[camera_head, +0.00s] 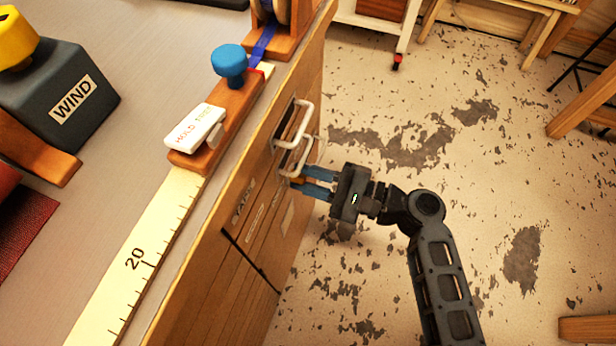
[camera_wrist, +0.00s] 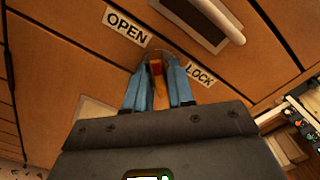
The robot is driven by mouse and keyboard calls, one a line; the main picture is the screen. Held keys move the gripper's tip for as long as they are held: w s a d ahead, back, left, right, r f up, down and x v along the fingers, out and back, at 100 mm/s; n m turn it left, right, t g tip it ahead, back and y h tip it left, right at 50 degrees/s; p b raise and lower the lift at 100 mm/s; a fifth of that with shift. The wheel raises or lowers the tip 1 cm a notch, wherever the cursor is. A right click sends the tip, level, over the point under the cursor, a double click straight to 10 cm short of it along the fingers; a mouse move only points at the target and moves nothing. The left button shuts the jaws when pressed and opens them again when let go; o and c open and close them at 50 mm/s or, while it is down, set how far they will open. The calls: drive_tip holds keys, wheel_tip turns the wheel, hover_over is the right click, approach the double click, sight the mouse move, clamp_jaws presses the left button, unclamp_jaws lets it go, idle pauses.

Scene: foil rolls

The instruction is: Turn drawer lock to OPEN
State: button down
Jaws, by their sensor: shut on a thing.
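The drawer lock (camera_wrist: 157,76) is an orange-brown knob with a red part, set on the wooden drawer front between an OPEN label (camera_wrist: 127,24) on the left and a LOCK label (camera_wrist: 200,75) on the right. My gripper (camera_wrist: 158,72) has its blue fingers shut on the lock knob. In the head view my gripper (camera_head: 304,183) reaches the cabinet front from the right, just below the drawer handles. The fingers hide much of the knob, so I cannot tell exactly which label it points to.
White bar handles (camera_head: 296,145) stick out from the cabinet front close above my fingers. The bench top carries a WIND box (camera_head: 55,95), a ruler strip (camera_head: 135,262) and a blue knob (camera_head: 229,62). The floor right of the cabinet is mostly clear.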

idle(0.5)
drive_tip(key=c, duration=1.1)
unclamp_jaws()
drive_tip(key=shift+c, duration=0.2)
drive_tip(key=v, duration=0.8)
